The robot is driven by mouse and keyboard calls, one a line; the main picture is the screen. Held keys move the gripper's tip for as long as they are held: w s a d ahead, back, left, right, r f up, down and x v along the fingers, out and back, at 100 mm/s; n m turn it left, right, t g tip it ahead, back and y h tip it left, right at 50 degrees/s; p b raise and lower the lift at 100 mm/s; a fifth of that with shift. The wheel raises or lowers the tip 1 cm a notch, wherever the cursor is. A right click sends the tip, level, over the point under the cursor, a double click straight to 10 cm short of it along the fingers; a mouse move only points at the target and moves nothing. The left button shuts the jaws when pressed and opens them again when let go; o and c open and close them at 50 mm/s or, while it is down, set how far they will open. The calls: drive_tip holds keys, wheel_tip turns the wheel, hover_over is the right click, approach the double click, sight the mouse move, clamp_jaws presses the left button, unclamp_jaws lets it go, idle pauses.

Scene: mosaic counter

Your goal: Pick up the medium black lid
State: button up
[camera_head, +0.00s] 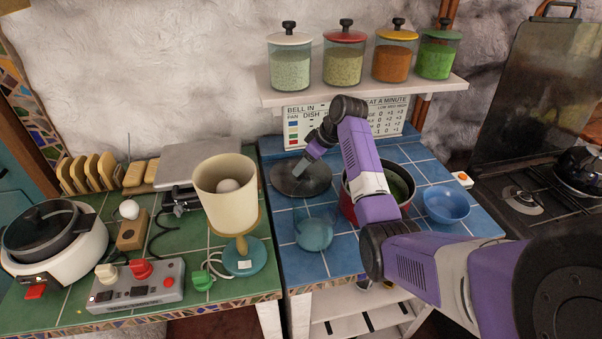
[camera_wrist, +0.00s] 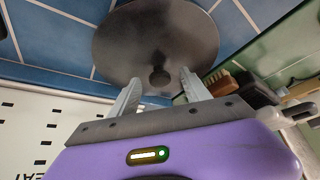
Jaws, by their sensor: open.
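The medium black lid (camera_head: 291,180) is a dark round disc lying on the blue tiled counter, near the wall. In the wrist view the lid (camera_wrist: 145,35) fills the upper middle, with a dark round knob (camera_wrist: 159,76) near its lower part. My gripper (camera_head: 299,168) is over the lid in the head view. In the wrist view the two fingers of my gripper (camera_wrist: 159,86) are apart, one on each side of the knob, with nothing held. I cannot tell whether the fingertips touch the lid.
A red pot (camera_head: 349,207) with green contents stands right of the lid, partly behind my arm. A blue bowl (camera_head: 445,205) is further right. A glass bowl (camera_head: 314,234) is in front, and a cream cup-shaped lamp (camera_head: 227,200) is to the left. A shelf (camera_head: 362,92) with jars hangs above.

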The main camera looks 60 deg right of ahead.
drive_tip(key=shift+x, duration=0.85)
drive_tip(key=shift+c, duration=0.2)
clamp_jaws()
drive_tip(key=shift+r, duration=0.15)
